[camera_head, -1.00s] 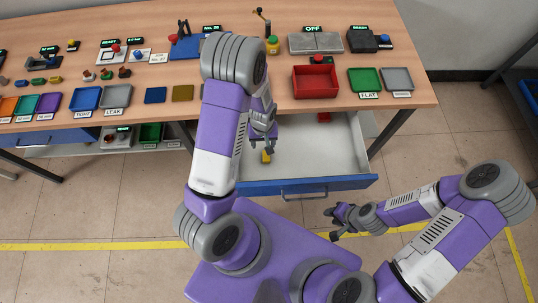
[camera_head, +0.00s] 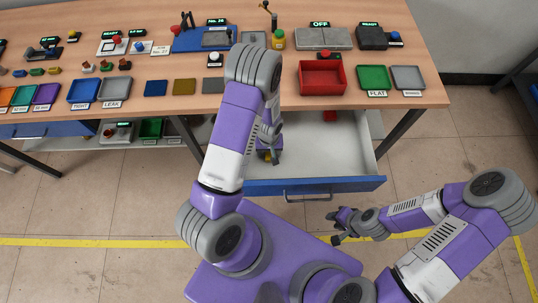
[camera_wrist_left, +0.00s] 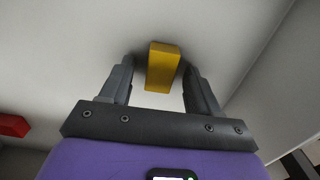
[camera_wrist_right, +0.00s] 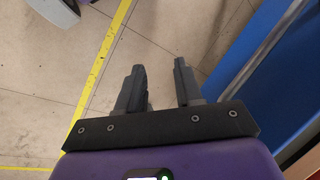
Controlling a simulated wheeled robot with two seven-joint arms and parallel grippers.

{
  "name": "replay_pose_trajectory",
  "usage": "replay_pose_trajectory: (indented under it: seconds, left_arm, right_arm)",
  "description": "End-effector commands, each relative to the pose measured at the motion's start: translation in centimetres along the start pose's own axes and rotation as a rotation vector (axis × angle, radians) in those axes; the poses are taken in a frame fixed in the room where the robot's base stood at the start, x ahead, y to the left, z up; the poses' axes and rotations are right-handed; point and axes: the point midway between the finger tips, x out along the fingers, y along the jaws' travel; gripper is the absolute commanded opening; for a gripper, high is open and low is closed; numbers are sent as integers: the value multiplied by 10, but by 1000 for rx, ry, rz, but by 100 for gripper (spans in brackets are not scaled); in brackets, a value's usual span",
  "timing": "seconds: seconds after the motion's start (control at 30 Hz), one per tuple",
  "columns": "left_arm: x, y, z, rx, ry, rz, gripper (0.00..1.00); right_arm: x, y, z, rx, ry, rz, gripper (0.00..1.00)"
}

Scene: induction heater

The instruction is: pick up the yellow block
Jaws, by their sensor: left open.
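The yellow block (camera_wrist_left: 162,68) lies in the open drawer (camera_head: 335,158) under the table. In the left wrist view it stands between the two fingers of my left gripper (camera_wrist_left: 160,85), with a gap visible on each side. My left gripper (camera_head: 270,158) is open and reaches down into the drawer. In the head view a small part of the block (camera_head: 267,156) shows beside the fingers; the rest is hidden. My right gripper (camera_head: 335,227) is open and empty in front of the drawer, over the floor; it also shows in the right wrist view (camera_wrist_right: 158,85).
A red block (camera_head: 330,116) lies in the drawer's back part, also seen in the left wrist view (camera_wrist_left: 14,125). The drawer's blue front (camera_head: 315,187) and side walls surround my left gripper. A red bin (camera_head: 322,78) and trays stand on the table above.

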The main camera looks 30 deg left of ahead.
Motion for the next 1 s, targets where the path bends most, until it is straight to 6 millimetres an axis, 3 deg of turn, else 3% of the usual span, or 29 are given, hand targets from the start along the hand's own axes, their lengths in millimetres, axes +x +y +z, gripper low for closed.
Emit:
replay_pose_trajectory:
  seconds: [0.1,0.5,0.77,1.0]
  left_arm:
    - [-1,0,0,0,0,0,62]
    - [-1,0,0,0,0,0,2]
    - [-4,0,0,0,1,0,1]
    - [-46,1,-1,-1,5,2,1]
  right_arm:
    - [0,0,0,0,0,0,35]
    - [0,0,0,0,0,0,35]
    - [-1,0,0,0,0,0,35]
    - [-13,-5,1,0,0,0,35]
